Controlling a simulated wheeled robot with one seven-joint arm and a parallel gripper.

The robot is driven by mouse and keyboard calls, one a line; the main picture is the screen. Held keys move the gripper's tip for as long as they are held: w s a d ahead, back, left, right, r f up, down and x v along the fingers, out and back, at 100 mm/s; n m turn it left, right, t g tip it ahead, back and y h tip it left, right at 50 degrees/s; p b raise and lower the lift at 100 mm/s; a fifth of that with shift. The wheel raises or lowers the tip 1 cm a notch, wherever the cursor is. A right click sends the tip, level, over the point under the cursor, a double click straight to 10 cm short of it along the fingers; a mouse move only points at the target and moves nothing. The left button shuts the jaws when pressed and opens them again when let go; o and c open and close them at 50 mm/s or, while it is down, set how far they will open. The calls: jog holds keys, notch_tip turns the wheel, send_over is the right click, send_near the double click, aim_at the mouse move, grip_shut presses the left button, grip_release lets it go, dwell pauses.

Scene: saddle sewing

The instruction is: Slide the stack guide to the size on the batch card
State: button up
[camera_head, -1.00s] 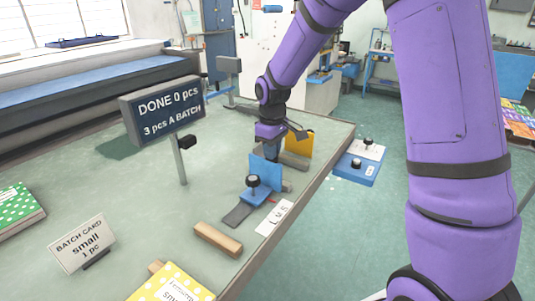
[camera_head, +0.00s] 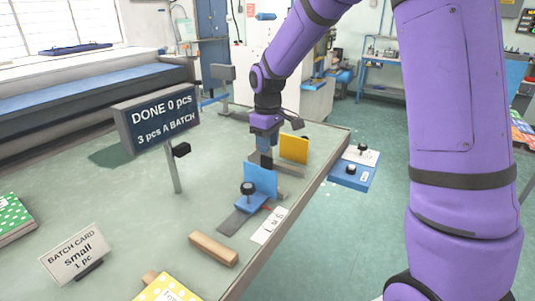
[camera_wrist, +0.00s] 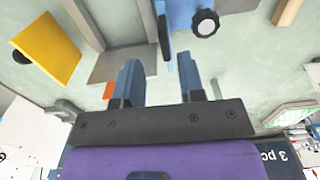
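The stack guide (camera_head: 260,181) is a blue upright plate on a blue base with a black knob (camera_head: 247,188). It sits on a grey track on the bench. A white size strip (camera_head: 269,227) lies beside it; its letters are too small to read surely. The batch card (camera_head: 75,255) reads "small 1 pc". My gripper (camera_head: 266,160) points down just behind the blue plate. In the wrist view my gripper (camera_wrist: 160,78) has its two fingers apart with nothing between them. The guide's plate edge (camera_wrist: 165,35) and knob (camera_wrist: 206,23) show beyond the fingertips.
A yellow plate (camera_head: 293,148) stands behind the guide. A wooden bar (camera_head: 213,249) lies in front. The display (camera_head: 157,118) reads "DONE 0 pcs, 3 pcs A BATCH". A blue tray with knobs (camera_head: 350,178) is right of the bench edge. The bench's left middle is clear.

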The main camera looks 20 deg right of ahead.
notch_tip(320, 180, up, 6)
dwell(0.4)
jog(key=shift+r, duration=0.15)
jog(key=s+d+r+m+t, duration=0.1)
jog(key=s+r+m, duration=0.1)
jog(key=s+r, duration=0.45)
jog(key=s+d+r+m+t, duration=0.1)
jog(key=s+r+m+t, duration=0.15)
jog(key=s, duration=0.65)
jog(key=s+d+m+t, duration=0.2)
jog(key=s, duration=1.3)
jog(key=shift+s+r+m, duration=0.35)
jog(key=shift+s+r, duration=0.05)
jog(key=shift+r, duration=0.05)
